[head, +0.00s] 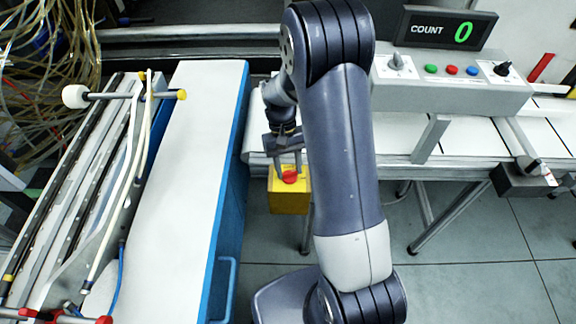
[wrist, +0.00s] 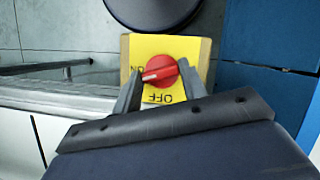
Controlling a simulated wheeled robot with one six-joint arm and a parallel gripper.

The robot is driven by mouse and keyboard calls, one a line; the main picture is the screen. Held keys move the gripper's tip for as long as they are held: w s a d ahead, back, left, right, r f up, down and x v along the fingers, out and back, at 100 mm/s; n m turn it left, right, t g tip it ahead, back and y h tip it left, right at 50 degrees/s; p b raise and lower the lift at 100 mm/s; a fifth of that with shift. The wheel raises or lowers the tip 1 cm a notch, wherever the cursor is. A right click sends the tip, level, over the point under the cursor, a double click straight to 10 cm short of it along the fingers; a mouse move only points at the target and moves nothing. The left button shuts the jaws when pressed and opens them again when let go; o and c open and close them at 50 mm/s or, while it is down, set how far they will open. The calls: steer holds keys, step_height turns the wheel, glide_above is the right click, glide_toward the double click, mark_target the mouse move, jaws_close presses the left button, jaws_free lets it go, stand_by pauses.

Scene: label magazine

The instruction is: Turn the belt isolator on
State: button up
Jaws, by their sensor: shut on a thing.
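The belt isolator is a yellow box (head: 289,201) with a red rotary knob (head: 289,177), below the near edge of the conveyor in the head view. In the wrist view the yellow plate (wrist: 193,47) carries the words ON at the left and OFF at the near side, both upside down. The white mark on the red knob (wrist: 159,71) points left and slightly toward me, close to the ON word. My gripper (wrist: 160,70) has its two fingers on either side of the knob, shut on it. The head view also shows my gripper (head: 288,168) at the box.
A white-topped blue bench (head: 190,150) stands just left of the isolator. The white conveyor (head: 395,135) runs behind and to the right, with a grey control box (head: 450,85) and a COUNT display (head: 446,29) reading 0. Grey floor (head: 480,260) is clear at lower right.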

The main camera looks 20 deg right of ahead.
steer(key=m+y, duration=0.1)
steer(key=m, duration=0.2)
steer(key=shift+d, duration=0.1)
steer(key=shift+m, duration=0.5)
steer(key=o, duration=1)
steer(key=v, duration=1)
steer(key=shift+d+r, duration=0.3)
steer(key=shift+r, duration=0.1)
